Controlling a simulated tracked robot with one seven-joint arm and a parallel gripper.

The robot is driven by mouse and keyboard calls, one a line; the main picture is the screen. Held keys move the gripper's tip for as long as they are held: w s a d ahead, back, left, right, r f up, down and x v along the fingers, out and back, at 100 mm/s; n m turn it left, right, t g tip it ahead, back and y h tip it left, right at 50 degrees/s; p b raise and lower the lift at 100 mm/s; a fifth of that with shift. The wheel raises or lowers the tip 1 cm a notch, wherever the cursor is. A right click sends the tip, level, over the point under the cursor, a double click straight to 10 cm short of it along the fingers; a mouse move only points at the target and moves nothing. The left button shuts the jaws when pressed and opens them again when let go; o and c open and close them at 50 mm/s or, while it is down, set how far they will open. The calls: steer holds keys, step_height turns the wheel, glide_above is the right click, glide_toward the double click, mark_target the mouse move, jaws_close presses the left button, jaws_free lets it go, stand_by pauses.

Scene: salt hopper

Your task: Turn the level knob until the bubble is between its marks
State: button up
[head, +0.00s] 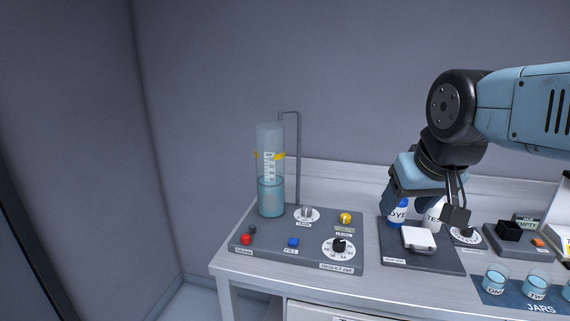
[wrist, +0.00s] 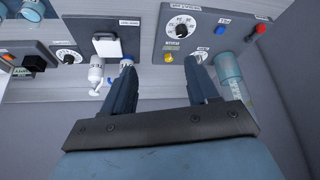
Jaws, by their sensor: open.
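The dark control panel (head: 270,247) lies on the bench. It carries a yellow knob (head: 345,217) with a small pale plate just in front, a white knob (head: 306,214) and a black dial knob (head: 338,248). The lettering is too small to tell surely which is the level knob, and no bubble can be made out. The yellow knob also shows in the wrist view (wrist: 169,58), between the finger directions and nearer the right finger. My gripper (head: 425,212) is open and empty, right of the panel, above the bottle station. Its fingers spread wide in the wrist view (wrist: 160,66).
A clear cylinder (head: 270,195) with blue liquid stands at the panel's back left, beside a grey pipe. A dye bottle (head: 397,213) and white bottle stand close to my gripper, behind a white-topped pad (head: 418,239). Jars (head: 495,281) stand at front right.

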stand_by(0.6)
steer(key=m+g, duration=0.4)
steer(key=g, duration=0.2)
glide_above(346, 216)
step_height(346, 216, down, 7)
step_height(346, 216, down, 14)
steer(key=shift+w, duration=0.1)
steer(key=c, duration=1)
steer(key=shift+c, duration=0.2)
